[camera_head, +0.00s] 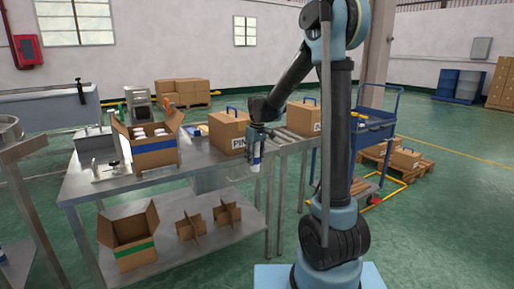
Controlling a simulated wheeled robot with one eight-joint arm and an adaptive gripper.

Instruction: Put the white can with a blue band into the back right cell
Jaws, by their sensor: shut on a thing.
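My gripper (257,135) is shut on the white can with a blue band (256,157). The can hangs upright below the gripper, in front of the table's right part. Its upper end is hidden by the gripper. An open cardboard box with a blue stripe (157,159) stands on the metal table to the left of the can. Several white-topped things show inside its opening. The box's cells are too small to tell apart, and I cannot tell which are free. The can is apart from this box.
The metal table (211,170) has bare room between the blue-striped box and a closed carton (227,132). Another carton (303,117) stands farther right. The lower shelf holds an open green-striped box (130,240) and cardboard dividers (190,227). A blue cart (372,125) stands right.

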